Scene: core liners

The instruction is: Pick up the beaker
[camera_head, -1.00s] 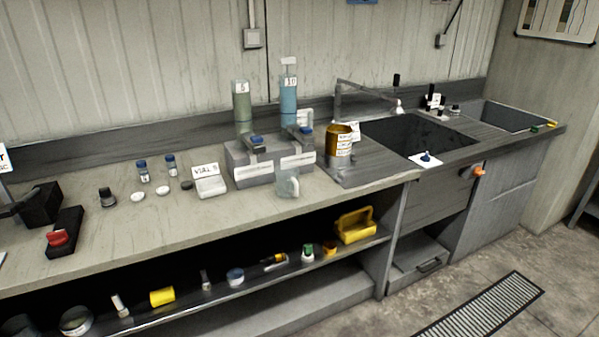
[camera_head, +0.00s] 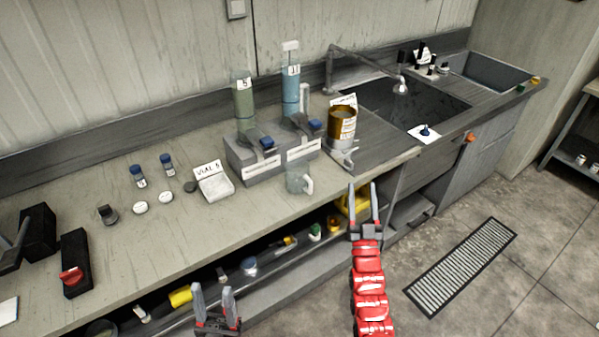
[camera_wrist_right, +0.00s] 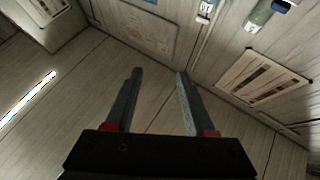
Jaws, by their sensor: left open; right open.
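A clear beaker with a handle (camera_head: 298,180) stands upright on the counter, near its front edge, in the head view. My right gripper (camera_head: 363,203) is open and empty, in front of the counter and to the right of the beaker. My left gripper (camera_head: 214,300) is open and empty, low in the picture, to the left of the beaker and in front of the shelf. In the right wrist view my right gripper's fingers (camera_wrist_right: 157,98) are apart with nothing between them; the beaker is not seen there.
A grey block holding two tall cylinders (camera_head: 263,160) stands behind the beaker. A brown-yellow can (camera_head: 342,123) stands to its right, before the sink (camera_head: 405,108). Below, the shelf holds small items, including a yellow carrier (camera_head: 347,205).

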